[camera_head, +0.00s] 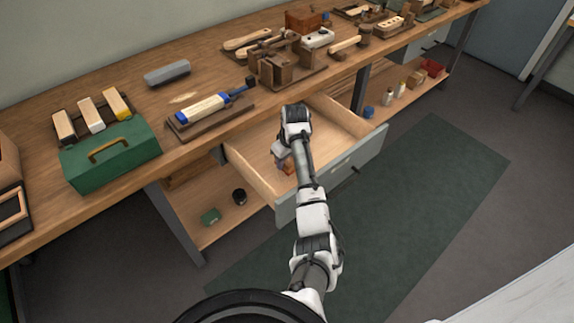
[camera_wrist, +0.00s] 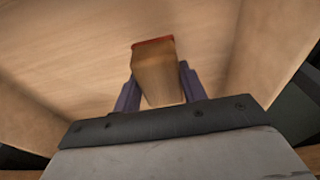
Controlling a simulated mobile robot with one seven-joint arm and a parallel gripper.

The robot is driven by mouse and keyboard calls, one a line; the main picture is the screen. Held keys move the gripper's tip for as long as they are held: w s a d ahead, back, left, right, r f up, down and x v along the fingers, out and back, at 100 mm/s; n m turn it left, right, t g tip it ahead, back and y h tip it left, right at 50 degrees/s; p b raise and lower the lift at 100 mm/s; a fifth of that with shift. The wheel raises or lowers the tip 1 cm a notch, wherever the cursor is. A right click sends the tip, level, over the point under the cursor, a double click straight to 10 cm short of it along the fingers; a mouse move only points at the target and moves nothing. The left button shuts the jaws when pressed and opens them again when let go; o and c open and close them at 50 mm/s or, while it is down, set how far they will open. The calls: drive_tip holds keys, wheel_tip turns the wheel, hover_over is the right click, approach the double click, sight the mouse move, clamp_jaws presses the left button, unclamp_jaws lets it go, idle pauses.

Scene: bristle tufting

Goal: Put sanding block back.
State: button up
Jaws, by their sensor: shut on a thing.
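The sanding block (camera_wrist: 155,75) is a light wooden block with a red edge along its far side. In the wrist view my gripper (camera_wrist: 158,88) is shut on it, with one dark finger on each side. Around it show the pale wooden floor and side walls of the open drawer (camera_head: 335,116). In the head view my arm reaches over the drawer and my gripper (camera_head: 283,160) is low inside it, near its left part. A small reddish-brown bit of the block (camera_head: 287,168) shows there. Whether the block touches the drawer floor, I cannot tell.
The drawer's grey front (camera_head: 340,170) stands out from the workbench (camera_head: 215,60). Above, a blue-handled tool lies on a wooden tray (camera_head: 210,118). A green toolbox (camera_head: 110,155) stands at left. A lower shelf (camera_head: 205,235) holds small containers. The drawer's right part looks empty.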

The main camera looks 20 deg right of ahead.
sight(287, 166)
drive_tip(key=shift+f, duration=1.75)
drive_tip(key=shift+f, duration=0.15)
drive_tip(key=o, duration=0.9)
drive_tip(key=shift+o, duration=0.2)
drive_tip(key=r, duration=0.4)
drive_tip(key=s+r+b, duration=0.1)
drive_tip(key=r, duration=0.3)
drive_tip(key=r+b, duration=0.1)
drive_tip(key=r, duration=0.3)
drive_tip(key=shift+s+d+r, duration=0.1)
drive_tip(key=shift+s+d, duration=0.2)
drive_tip(key=shift+s, duration=0.1)
